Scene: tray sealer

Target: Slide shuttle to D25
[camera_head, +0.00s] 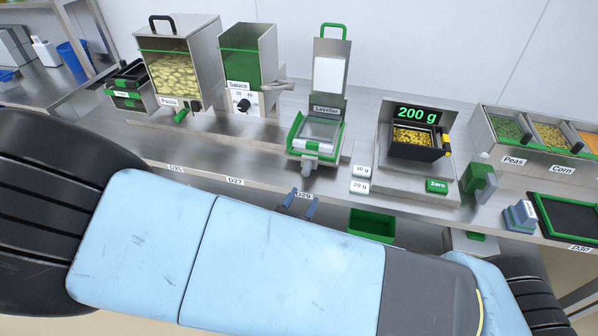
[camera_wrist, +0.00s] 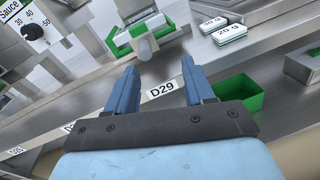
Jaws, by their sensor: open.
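No part in view is marked as a shuttle, and I cannot tell which thing it names. The D25 label (camera_head: 176,169) is on the bench's front edge, left of the D27 label (camera_head: 235,182) and the D29 label (camera_head: 303,195). My gripper (camera_head: 300,203) is at the D29 label, far right of D25. In the wrist view my gripper (camera_wrist: 160,82) is open and empty, its two blue fingers apart on either side of the D29 label (camera_wrist: 161,90). The grey knob (camera_wrist: 145,47) of the leveller (camera_wrist: 133,32) is just beyond the fingertips.
The Pasta hopper (camera_head: 178,75) and Sauce dispenser (camera_head: 248,65) stand behind the D25 and D27 stretch. A scale (camera_head: 411,170) reading 200 g carries a black tray (camera_head: 417,152). A green bin (camera_head: 372,226) hangs below the edge. The Peas and Corn bins (camera_head: 532,133) are at right.

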